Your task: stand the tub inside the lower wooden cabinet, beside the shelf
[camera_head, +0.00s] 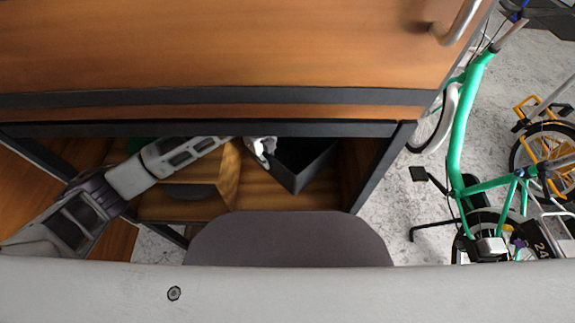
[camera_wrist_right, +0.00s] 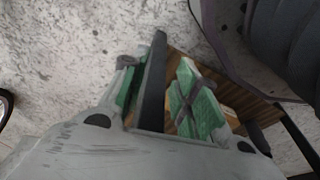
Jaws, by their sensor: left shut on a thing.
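The dark tub (camera_head: 310,162) is inside the lower wooden cabinet (camera_head: 382,168), in its right part, with one corner towards me. My left gripper (camera_head: 262,147) is shut on the tub's upper left edge; the cabinet's top rail and the arm partly hide the grip. I cannot tell whether the tub rests on the cabinet floor. The wooden shelf (camera_head: 225,180) is left of the tub, under my left arm. My right gripper (camera_wrist_right: 158,85) shows only in the right wrist view, its green-padded fingers apart, with a dark bar visible between them.
A wooden upper front (camera_head: 230,45) with a metal handle (camera_head: 458,22) overhangs the opening. A green bike (camera_head: 458,130) stands on the right, with a yellow bike (camera_head: 545,145) beyond it. Speckled floor (camera_head: 395,215) shows between cabinet and green bike.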

